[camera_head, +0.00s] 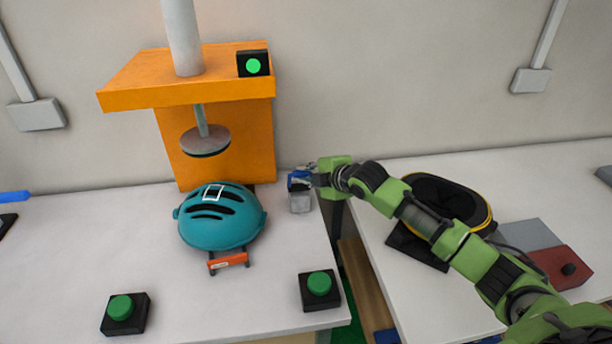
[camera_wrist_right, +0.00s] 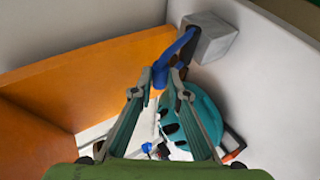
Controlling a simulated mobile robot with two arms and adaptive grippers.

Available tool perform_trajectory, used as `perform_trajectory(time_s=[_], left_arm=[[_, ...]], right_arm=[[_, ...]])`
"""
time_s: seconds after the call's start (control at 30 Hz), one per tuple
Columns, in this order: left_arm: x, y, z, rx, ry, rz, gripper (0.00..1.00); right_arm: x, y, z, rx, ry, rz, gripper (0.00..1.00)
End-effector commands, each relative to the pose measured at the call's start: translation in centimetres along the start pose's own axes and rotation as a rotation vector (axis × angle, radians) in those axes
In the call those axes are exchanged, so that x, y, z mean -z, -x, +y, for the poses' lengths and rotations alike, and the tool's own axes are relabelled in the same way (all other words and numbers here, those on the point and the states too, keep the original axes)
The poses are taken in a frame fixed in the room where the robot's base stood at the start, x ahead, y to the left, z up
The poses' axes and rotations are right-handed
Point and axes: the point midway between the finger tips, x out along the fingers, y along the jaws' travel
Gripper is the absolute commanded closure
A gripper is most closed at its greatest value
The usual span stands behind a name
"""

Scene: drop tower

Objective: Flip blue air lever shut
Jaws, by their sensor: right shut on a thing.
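The blue air lever (camera_head: 297,179) sits on a small grey box (camera_head: 300,202) at the right rear of the left table. In the right wrist view the lever (camera_wrist_right: 184,42) runs from the grey box (camera_wrist_right: 211,38) down to between my fingertips. My right gripper (camera_head: 306,179) is at the lever, and its fingers (camera_wrist_right: 163,80) are shut on it. The fingers partly hide the lever's end. My left gripper is not in view.
An orange drop tower (camera_head: 185,92) with a hanging disc (camera_head: 205,141) stands behind a teal helmet (camera_head: 222,222). Green buttons (camera_head: 122,309) (camera_head: 320,286) sit near the front. A gap separates the two tables. A black and yellow helmet (camera_head: 447,199) lies under my right arm.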

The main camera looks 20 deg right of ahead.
Motion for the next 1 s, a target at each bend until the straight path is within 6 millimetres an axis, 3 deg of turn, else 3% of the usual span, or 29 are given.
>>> perform_trajectory(time_s=[0.33,0.93,0.97,1.0], left_arm=[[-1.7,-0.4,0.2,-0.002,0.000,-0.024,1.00],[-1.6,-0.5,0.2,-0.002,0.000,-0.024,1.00],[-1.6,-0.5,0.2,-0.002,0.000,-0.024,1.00],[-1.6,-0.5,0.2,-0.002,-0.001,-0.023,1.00]], right_arm=[[0.3,0.5,-1.8,-0.061,0.026,0.000,1.00],[0.2,0.5,-2.8,-0.048,0.023,-0.003,1.00],[0.2,0.5,-2.8,-0.048,0.023,-0.003,0.83],[0.2,0.5,-2.8,-0.047,0.022,-0.003,0.72]])
